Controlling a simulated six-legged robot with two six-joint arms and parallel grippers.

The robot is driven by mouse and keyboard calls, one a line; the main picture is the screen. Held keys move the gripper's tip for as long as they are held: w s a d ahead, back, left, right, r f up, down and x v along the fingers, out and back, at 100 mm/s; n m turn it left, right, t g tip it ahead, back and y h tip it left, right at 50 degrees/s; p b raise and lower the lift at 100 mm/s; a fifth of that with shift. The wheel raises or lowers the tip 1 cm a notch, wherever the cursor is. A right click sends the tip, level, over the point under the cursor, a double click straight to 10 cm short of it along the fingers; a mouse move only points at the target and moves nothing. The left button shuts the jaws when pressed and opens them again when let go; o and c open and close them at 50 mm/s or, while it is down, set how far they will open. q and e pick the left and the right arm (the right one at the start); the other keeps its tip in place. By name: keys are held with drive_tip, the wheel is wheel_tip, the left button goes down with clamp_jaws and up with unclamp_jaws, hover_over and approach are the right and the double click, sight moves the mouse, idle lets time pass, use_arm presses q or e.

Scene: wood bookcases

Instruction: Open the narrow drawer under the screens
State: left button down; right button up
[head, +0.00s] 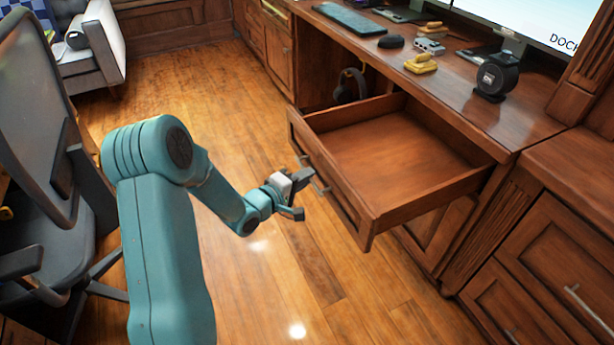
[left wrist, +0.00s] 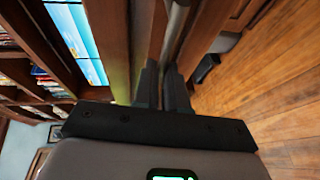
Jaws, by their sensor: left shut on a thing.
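The narrow drawer (head: 395,150) under the desk top is pulled far out, and its inside looks empty. Its front panel (head: 330,178) carries a metal bar handle (head: 318,182). My left gripper (head: 301,198) is at that handle, shut on it. In the left wrist view, the fingers (left wrist: 163,85) close around the upright-looking bar handle (left wrist: 176,35) in front of the wood front. The screens (head: 530,20) stand on the desk top above; a bright screen also shows in the left wrist view (left wrist: 75,35). My right gripper is not in view.
A black office chair (head: 40,170) stands at the left, and a pale armchair (head: 92,40) is behind it. The desk top (head: 455,95) holds a keyboard (head: 350,19), a black round device (head: 497,75) and yellow items (head: 420,63). Wood floor (head: 240,110) is clear before the drawer.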

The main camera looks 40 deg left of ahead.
use_arm(q)
drive_tip(key=shift+a, duration=0.1)
drive_tip(key=c, duration=1.2)
unclamp_jaws()
drive_tip(key=s+r+p, duration=0.3)
drive_tip(key=s, duration=1.3)
